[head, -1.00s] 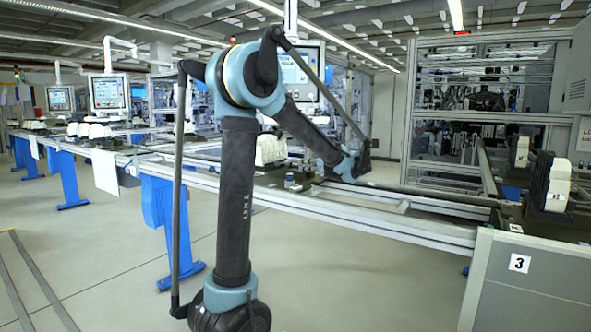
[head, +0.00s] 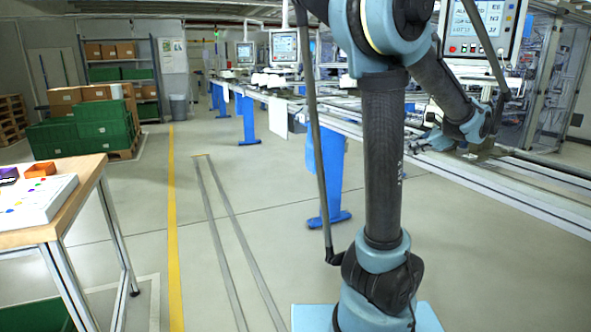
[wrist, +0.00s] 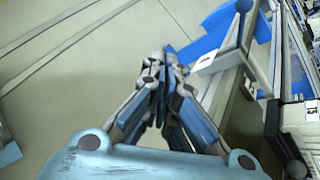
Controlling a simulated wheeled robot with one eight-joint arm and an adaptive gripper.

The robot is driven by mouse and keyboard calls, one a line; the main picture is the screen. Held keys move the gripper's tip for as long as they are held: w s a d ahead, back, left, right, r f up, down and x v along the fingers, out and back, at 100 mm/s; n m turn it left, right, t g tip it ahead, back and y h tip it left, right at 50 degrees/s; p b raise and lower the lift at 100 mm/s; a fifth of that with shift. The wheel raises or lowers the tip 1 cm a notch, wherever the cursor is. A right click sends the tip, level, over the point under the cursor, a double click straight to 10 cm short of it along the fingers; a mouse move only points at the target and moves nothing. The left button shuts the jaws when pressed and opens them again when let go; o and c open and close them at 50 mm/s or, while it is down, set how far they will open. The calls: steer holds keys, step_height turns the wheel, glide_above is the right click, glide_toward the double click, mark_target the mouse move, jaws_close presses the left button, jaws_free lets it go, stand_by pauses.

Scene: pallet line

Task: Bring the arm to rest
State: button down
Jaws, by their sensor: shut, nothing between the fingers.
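My gripper (wrist: 166,62) shows in the wrist view with its blue-grey fingers together and nothing between them. In the head view my gripper (head: 422,142) is at the end of the bent arm, close to the line's rails in the picture; how far above them I cannot tell. My arm stands upright from its base, with a bent elbow near the top of the view. The forearm slopes down to the right.
The conveyor line (head: 545,190) with blue legs (head: 329,180) runs along the right. A wooden-topped table (head: 75,205) with a white board (head: 38,200) stands at the left. Green crates (head: 85,130) stand behind it. A yellow floor line (head: 173,230) crosses open floor.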

steer(key=s+a+f+n+g+h, duration=0.1)
steer(key=s+a+f+n+g, duration=0.1)
steer(key=s+a+f+n, duration=0.3)
steer(key=s+a+f+n+g, duration=0.2)
steer(key=a, duration=0.6)
steer(key=s+a+f+n+g+h, duration=0.1)
steer(key=s+a+f+n, duration=0.25)
steer(key=a, duration=0.25)
steer(key=s+a+f+n+g+h, duration=0.2)
steer(key=s+f+n+h, duration=0.2)
steer(key=s+f+n, duration=0.6)
steer(key=s+n, duration=0.3)
steer(key=shift+s+a+f, duration=0.2)
steer(key=shift+s+a, duration=0.1)
steer(key=shift+w+f, duration=0.2)
steer(key=shift+w, duration=0.25)
